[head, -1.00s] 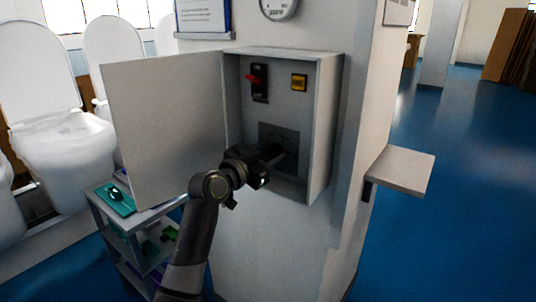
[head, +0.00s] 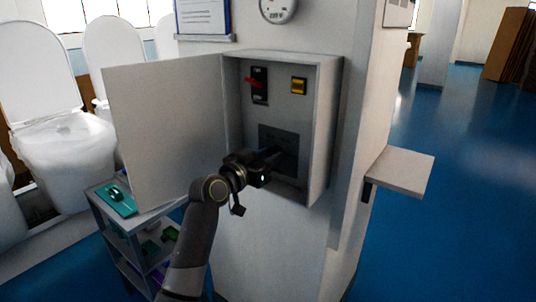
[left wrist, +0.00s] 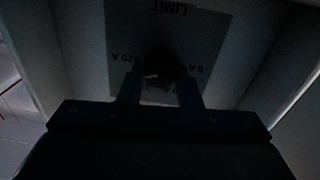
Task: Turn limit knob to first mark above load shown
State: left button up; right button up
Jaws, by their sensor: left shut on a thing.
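The limit knob (left wrist: 160,66) is a dark shape between the fingers of my left gripper (left wrist: 160,88) in the left wrist view. The fingers are shut on it. Its pointer direction is too dark to read. In the head view the plate (head: 279,134) is low inside the open cabinet, and my left gripper (head: 272,160) covers the knob. A round gauge (head: 278,8) is cut off at the top; its reading is too small to tell. My right gripper is not in view.
The cabinet (head: 325,130) holds a red-handled switch (head: 254,84) and a yellow button (head: 299,86). Its door (head: 165,130) stands open to the left. A small shelf (head: 400,170) juts out at right. A cart (head: 120,222) stands at lower left, near white toilets (head: 65,140).

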pick_arm(q)
jog(key=n+p, duration=0.2)
jog(key=n, duration=0.2)
jog(key=shift+n, duration=0.3)
jog(key=shift+n+p, duration=0.85)
jog(key=shift+n, duration=0.85)
jog(key=shift+f+n, duration=0.1)
jog(key=shift+n, duration=0.2)
jog(key=o, duration=1)
jog(key=shift+s+a, duration=0.1)
jog(key=b+v, duration=0.3)
jog(key=v, duration=1.4)
jog(key=shift+s+f, duration=0.1)
jog(key=shift+s, duration=0.05)
jog(key=shift+f, duration=0.1)
